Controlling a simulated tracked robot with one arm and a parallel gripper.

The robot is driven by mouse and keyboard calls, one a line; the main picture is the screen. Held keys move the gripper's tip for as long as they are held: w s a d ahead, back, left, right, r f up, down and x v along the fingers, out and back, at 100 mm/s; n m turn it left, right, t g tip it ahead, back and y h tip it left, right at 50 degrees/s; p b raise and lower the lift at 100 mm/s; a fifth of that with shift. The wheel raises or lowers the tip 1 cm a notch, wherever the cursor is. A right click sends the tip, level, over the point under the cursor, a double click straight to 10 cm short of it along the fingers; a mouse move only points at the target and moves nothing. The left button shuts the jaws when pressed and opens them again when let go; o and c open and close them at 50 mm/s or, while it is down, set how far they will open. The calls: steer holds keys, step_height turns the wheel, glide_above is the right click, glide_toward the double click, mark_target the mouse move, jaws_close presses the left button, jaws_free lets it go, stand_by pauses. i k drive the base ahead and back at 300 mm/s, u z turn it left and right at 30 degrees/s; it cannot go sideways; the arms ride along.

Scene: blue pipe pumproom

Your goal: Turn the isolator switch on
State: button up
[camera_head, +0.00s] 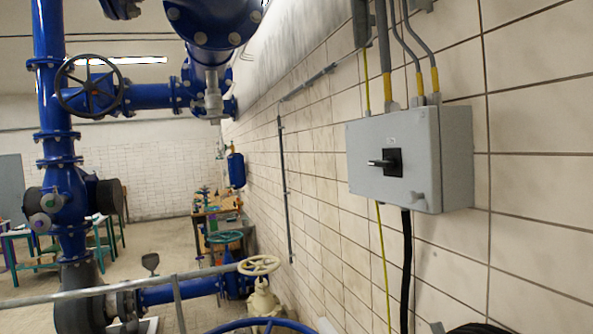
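The isolator switch is a grey box (411,155) fixed to the tiled wall, right of the middle of the view. On its front face is a black square plate with a black rotary handle (384,163). The handle sticks out and its bar looks roughly horizontal. The lettering above the plate is too small to read. My gripper is not in view, and nothing touches the box or its handle.
Grey conduits (413,48) enter the box from above. A black cable (405,265) hangs below it. Blue pipes with a handwheel (89,86) stand at left. A cream valve wheel (259,265) and a grey rail (110,289) are low in front. Open floor lies beyond.

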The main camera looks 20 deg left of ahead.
mark_target(388, 162)
steer(key=u, duration=0.2)
steer(key=i, duration=1)
steer(key=z, duration=0.05)
